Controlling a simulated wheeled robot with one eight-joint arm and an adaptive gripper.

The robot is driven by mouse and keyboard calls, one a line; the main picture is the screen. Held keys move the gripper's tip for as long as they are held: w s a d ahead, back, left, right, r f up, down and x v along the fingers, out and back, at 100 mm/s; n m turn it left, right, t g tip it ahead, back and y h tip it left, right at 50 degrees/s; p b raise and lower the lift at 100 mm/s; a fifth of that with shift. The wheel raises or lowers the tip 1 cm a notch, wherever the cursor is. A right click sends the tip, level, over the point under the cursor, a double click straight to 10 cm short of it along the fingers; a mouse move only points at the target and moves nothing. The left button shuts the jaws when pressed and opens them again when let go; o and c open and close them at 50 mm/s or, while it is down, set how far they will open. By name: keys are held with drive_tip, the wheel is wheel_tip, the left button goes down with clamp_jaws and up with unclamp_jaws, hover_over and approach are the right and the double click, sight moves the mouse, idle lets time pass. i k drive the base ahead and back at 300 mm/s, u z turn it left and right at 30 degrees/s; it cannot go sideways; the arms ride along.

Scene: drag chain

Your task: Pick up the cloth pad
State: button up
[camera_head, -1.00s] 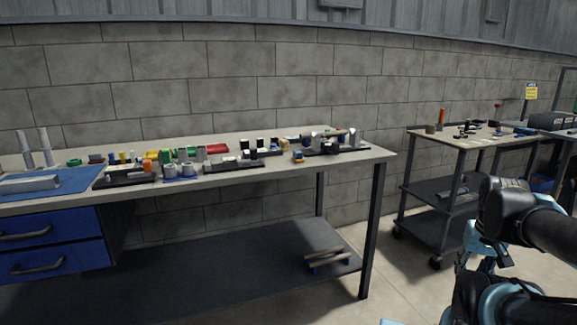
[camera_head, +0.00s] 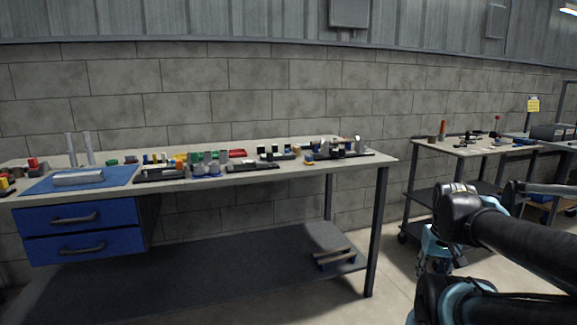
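I cannot make out a cloth pad for certain. A blue mat (camera_head: 122,176) lies flat on the left part of the workbench (camera_head: 310,172), with a grey metal block (camera_head: 78,177) on it. Many small parts stand along the bench top, too small to tell apart. My arm shows at the lower right, in front of the cart and well apart from the bench top. The fingertips of my gripper cannot be made out, so its opening is unclear.
A dark cart (camera_head: 457,150) with small tools stands at the right, near my arm. Blue drawers (camera_head: 85,219) hang under the bench's left side. Floor is free between bench and cart.

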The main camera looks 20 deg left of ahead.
sight(308, 160)
drive_tip(key=u, duration=0.1)
drive_tip(key=i, duration=1)
